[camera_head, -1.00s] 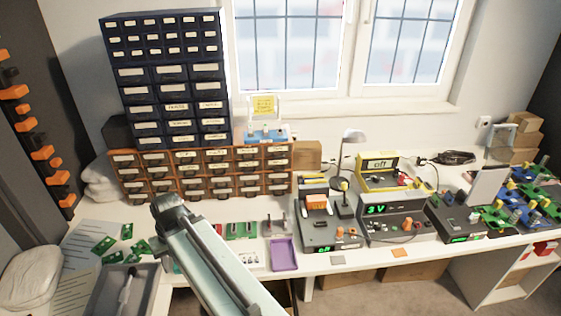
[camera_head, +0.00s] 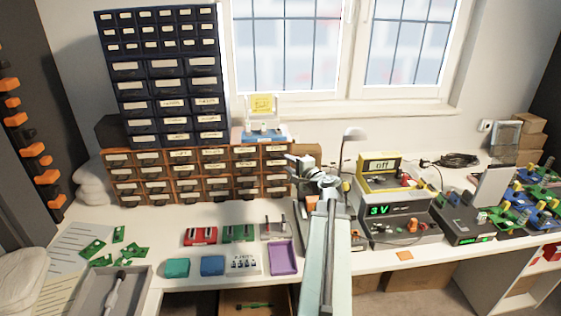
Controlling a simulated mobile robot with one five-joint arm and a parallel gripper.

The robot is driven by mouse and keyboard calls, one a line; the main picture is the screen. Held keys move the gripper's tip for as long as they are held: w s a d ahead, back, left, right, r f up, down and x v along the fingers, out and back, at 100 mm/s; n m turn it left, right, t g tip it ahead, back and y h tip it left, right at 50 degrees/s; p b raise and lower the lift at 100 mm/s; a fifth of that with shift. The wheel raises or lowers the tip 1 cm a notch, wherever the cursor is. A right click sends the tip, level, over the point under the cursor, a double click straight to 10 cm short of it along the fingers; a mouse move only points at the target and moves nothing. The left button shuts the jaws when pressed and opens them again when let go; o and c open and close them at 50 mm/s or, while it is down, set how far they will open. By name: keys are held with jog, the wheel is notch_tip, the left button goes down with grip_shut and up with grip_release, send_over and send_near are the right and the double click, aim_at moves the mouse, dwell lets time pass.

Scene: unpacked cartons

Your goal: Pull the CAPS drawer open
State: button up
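A low wooden drawer cabinet (camera_head: 128,172) stands at the back of the table, with rows of small labelled drawers. A tall dark blue drawer cabinet (camera_head: 122,100) stands on top of it, also labelled. The labels are too small to read surely, so I cannot tell which drawer is CAPS. All the drawers in both cabinets look shut. My gripper (camera_head: 297,162) is at the right end of the wooden cabinet, pointing left. Its fingers are small and partly hidden by my wrist, so their opening is unclear. I cannot tell whether it touches the cabinet.
A desk lamp (camera_head: 353,134) and power supplies (camera_head: 405,229) stand right of my arm. A purple tray (camera_head: 284,257), a red block (camera_head: 200,236) and other small parts lie in front of the cabinet. A strip of bare table runs along the cabinet's front.

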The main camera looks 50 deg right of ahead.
aim_at(275, 143)
jog(key=b+x, duration=0.1)
jog(key=x, duration=0.6)
grip_shut()
dwell(1.1)
